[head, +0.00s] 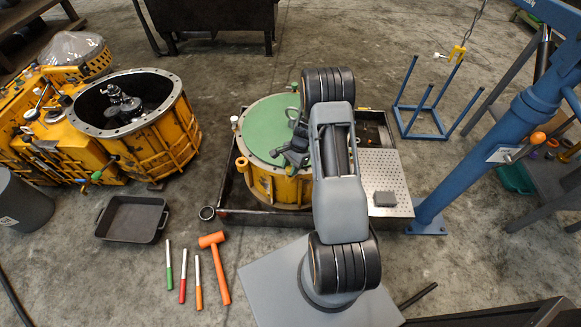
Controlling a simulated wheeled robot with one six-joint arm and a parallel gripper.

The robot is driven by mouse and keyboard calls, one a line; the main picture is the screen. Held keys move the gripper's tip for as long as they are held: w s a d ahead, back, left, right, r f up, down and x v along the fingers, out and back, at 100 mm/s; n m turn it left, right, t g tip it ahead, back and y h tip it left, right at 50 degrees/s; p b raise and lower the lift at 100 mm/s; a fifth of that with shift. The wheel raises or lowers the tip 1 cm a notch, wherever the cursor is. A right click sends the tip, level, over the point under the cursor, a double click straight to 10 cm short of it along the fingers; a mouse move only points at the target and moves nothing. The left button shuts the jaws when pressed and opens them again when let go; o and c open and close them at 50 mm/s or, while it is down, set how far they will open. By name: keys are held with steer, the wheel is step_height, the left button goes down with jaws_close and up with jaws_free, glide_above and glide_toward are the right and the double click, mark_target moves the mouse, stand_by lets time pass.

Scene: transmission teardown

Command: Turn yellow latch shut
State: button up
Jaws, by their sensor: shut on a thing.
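A round yellow housing (262,185) with a flat green top (262,125) sits in a dark tray (236,218). A yellow-orange upright piece (242,166) stands at the housing's left front rim, apart from my gripper. I cannot tell whether it is the yellow latch. My gripper (282,155) is low over the front right of the green top, near the rim. Its jaws are shut on a small part, which the jaws hide. My grey arm covers the right side of the housing, so any latch there is hidden.
A perforated metal plate (384,168) with a dark block (385,198) is right of my arm. A blue crane post (470,150) stands farther right. An open yellow housing (165,135) is at left. A black pan (131,218) and an orange mallet (216,262) lie on the floor.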

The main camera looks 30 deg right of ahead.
steer(key=shift+c, duration=1.1)
steer(key=n+g, duration=0.1)
steer(key=n, duration=0.3)
steer(key=shift+w+h, duration=0.15)
steer(key=shift+h, duration=0.25)
steer(key=n, duration=0.2)
steer(key=n+g+h, duration=0.1)
steer(key=n, duration=0.1)
steer(key=shift+a+n+g, duration=0.1)
steer(key=shift+n+g, duration=0.2)
steer(key=shift+n, duration=0.1)
steer(key=n+h, duration=0.2)
steer(key=n, duration=0.2)
steer(key=shift+g, duration=0.3)
steer(key=shift+w+a+n+h, duration=0.1)
steer(key=shift+n+h, duration=0.8)
steer(key=shift+n, duration=1.6)
steer(key=o, duration=0.9)
